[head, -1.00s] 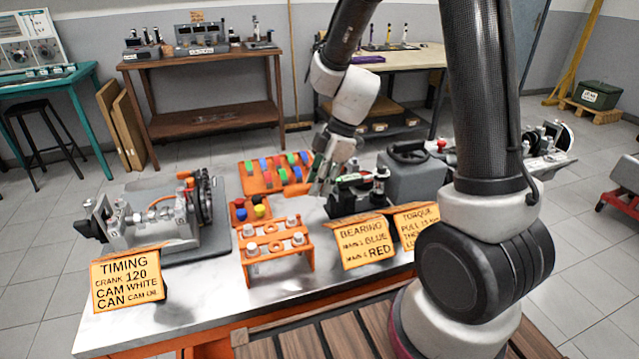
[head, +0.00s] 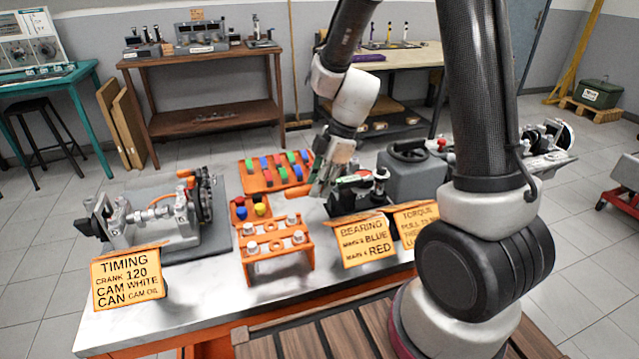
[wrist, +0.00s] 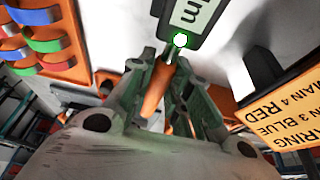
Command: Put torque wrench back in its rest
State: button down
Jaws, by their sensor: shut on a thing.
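The torque wrench shows its orange handle (wrist: 157,88) between my gripper's fingers in the wrist view. In the head view the orange handle end (head: 297,193) sticks out to the left of my gripper (head: 321,190). My gripper (wrist: 172,105) is shut on the handle, low over the bench. A dark stand (head: 352,194) is just right of my gripper in the head view and appears to be the rest. A dark plate marked Nm (wrist: 194,18) and a lit green-white spot (wrist: 180,40) are beyond the fingers. Contact between wrench and rest is hidden.
An orange cap rack (head: 275,237) stands in front of my gripper. An orange tray (head: 262,184) of coloured pieces is behind left. The bearing sign (head: 364,240) and a grey case (head: 412,178) are at right. The engine (head: 160,212) is at left.

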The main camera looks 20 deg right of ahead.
jog(key=shift+f, duration=1.1)
dwell(0.4)
jog(key=c, duration=1.6)
grip_release()
jog(key=shift+o, duration=0.2)
jog(key=shift+r, duration=0.25)
jog(key=shift+r, duration=1.15)
jog(key=shift+r, duration=0.1)
jog(key=o, duration=0.6)
jog(key=shift+c, duration=0.2)
